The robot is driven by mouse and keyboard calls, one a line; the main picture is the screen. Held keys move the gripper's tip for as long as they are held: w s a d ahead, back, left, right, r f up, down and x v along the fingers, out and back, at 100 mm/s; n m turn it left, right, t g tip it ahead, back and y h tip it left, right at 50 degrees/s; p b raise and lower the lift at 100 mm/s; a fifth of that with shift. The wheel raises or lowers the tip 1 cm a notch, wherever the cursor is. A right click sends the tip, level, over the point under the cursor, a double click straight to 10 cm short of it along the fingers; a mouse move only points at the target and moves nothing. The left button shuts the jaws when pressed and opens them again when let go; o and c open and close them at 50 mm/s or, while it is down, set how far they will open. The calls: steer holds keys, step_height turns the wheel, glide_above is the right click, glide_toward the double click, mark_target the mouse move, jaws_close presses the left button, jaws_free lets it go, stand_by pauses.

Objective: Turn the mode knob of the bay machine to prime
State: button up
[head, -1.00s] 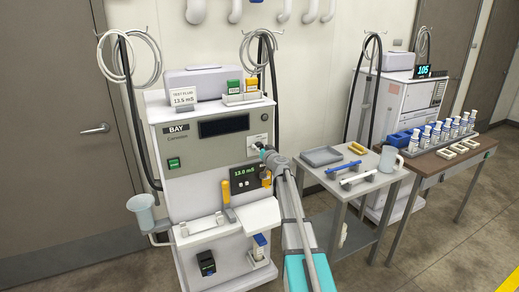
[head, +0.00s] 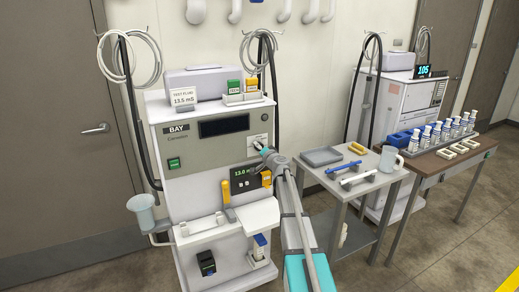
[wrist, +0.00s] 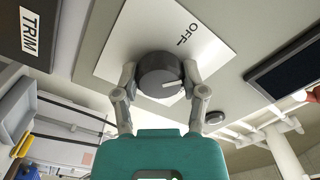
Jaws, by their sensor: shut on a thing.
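The bay machine (head: 190,150) stands in front of the wall in the head view, with a dark display and a grey front panel. The mode knob (wrist: 158,70) is a dark round knob on a white plate (wrist: 118,50) in the wrist view. The plate shows the word OFF (wrist: 188,34); no other mode word is readable there. A white pointer mark on the knob is turned away from OFF. My gripper (wrist: 160,88) is shut on the knob, one finger on each side. In the head view my gripper (head: 264,150) hides most of the knob at the panel's right.
Below the knob are a small green-lit display (head: 243,174) and a yellow handle (head: 227,192). A side table (head: 340,200) with a grey tray, blue and white handled pieces and a jug (head: 389,160) stands right of my arm. A white shelf (head: 200,234) juts out below.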

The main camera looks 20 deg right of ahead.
steer(key=m, duration=1.2)
steer(key=shift+r, duration=0.1)
steer(key=shift+m, duration=0.3)
steer(key=o, duration=1.1)
steer(key=shift+o, duration=0.2)
steer(key=shift+s, duration=0.1)
steer(key=s, duration=1.1)
steer(key=shift+s+d, duration=0.25)
steer(key=shift+s, duration=0.1)
